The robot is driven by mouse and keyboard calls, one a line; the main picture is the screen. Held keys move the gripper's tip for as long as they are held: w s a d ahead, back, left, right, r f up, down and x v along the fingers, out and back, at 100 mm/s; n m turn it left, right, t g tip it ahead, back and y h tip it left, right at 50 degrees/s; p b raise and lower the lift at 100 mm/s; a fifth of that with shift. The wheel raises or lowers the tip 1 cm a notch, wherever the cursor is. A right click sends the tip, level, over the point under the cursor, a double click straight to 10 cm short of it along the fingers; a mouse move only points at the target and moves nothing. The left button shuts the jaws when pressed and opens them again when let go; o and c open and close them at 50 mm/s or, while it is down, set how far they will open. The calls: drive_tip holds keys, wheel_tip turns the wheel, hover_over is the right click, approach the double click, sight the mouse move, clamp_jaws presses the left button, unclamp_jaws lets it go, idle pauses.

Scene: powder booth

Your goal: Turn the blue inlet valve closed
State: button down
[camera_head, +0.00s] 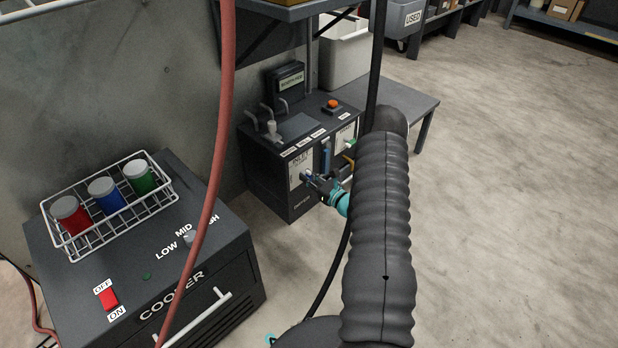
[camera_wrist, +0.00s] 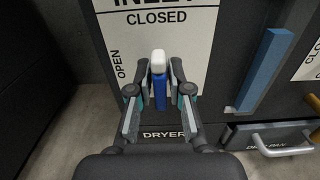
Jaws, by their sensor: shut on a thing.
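The blue inlet valve handle (camera_wrist: 158,98), with a white tip, stands between the two fingers of my gripper (camera_wrist: 159,74) in the wrist view. The fingers are shut on it from both sides. The handle points up in that view, toward the word CLOSED on the white inlet plate (camera_wrist: 190,45). The word OPEN is at the plate's left side. In the head view my gripper (camera_head: 318,184) is at the front of the dark dryer box (camera_head: 270,178), and the inlet plate (camera_head: 301,163) shows just behind it. My arm and fingers hide part of the valve there.
A larger blue bar (camera_wrist: 265,70) stands right of the inlet plate, above a drawer with a pale handle (camera_wrist: 283,146). In the head view, a cooler (camera_head: 190,262) carries a wire rack (camera_head: 120,222) of cups. A red hose (camera_head: 222,110) hangs in front. Open floor lies right.

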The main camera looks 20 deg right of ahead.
drive_tip(key=c, duration=1.2)
unclamp_jaws()
drive_tip(key=shift+d, duration=0.1)
drive_tip(key=v, duration=1.2)
